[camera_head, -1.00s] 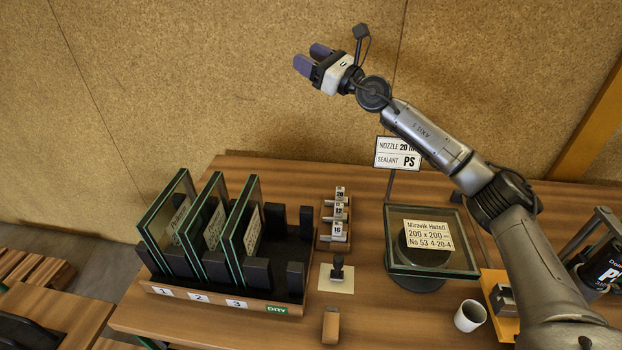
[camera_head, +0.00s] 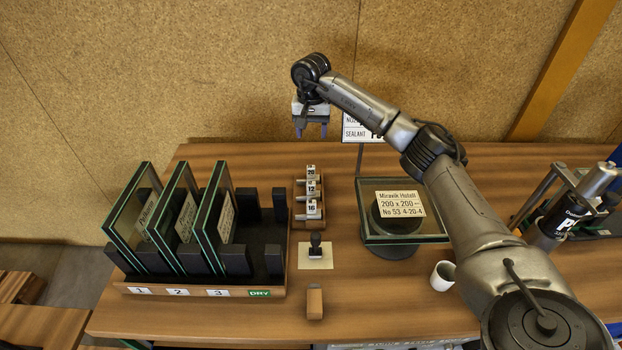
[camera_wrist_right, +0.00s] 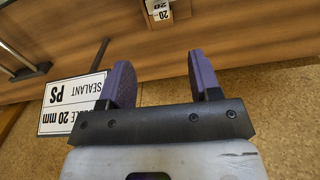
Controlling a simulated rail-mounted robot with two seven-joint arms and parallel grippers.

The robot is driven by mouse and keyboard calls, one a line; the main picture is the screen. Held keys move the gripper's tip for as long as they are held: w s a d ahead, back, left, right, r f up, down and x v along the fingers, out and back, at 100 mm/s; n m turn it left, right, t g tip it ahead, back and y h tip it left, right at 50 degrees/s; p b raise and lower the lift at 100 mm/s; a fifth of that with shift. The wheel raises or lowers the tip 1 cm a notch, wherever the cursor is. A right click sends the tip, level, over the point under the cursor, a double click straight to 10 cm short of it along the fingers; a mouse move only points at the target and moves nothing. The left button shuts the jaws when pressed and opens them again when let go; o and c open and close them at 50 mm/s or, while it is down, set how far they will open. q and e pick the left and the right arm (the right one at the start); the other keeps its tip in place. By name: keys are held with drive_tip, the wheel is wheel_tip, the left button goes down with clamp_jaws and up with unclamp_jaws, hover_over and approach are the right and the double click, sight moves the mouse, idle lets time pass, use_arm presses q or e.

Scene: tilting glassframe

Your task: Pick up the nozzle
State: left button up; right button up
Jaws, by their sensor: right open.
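The nozzle rack (camera_head: 295,218) is a small wooden block with short grey nozzles tagged 20, 12 and 16 from back to front. The nozzle tagged 20 (camera_head: 311,171) is at the back end. In the right wrist view, the 20 tag (camera_wrist_right: 158,8) shows upside down at the top edge, and the rest of the rack is cut off. My right gripper (camera_head: 312,131) points down, behind and above the rack, apart from it. Its purple fingers (camera_wrist_right: 160,65) are open with nothing between them. My left gripper is not in view.
A sign reading nozzle 20 mm, sealant PS (camera_wrist_right: 72,104) stands close beside my right gripper. A glass rack (camera_head: 190,291) with several panes is left, a framed glass unit (camera_head: 435,238) right. A stamp (camera_head: 316,243) and white mug (camera_head: 443,275) stand nearer.

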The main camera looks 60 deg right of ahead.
drive_tip(key=b, duration=0.2)
hover_over(311, 166)
drive_tip(key=shift+n, duration=0.3)
wheel_tip(311, 166, down, 7)
drive_tip(key=shift+a, duration=0.1)
drive_tip(key=shift+f, duration=1.05)
wheel_tip(311, 166, down, 4)
drive_tip(key=shift+b, duration=0.9)
drive_tip(key=shift+f, duration=0.4)
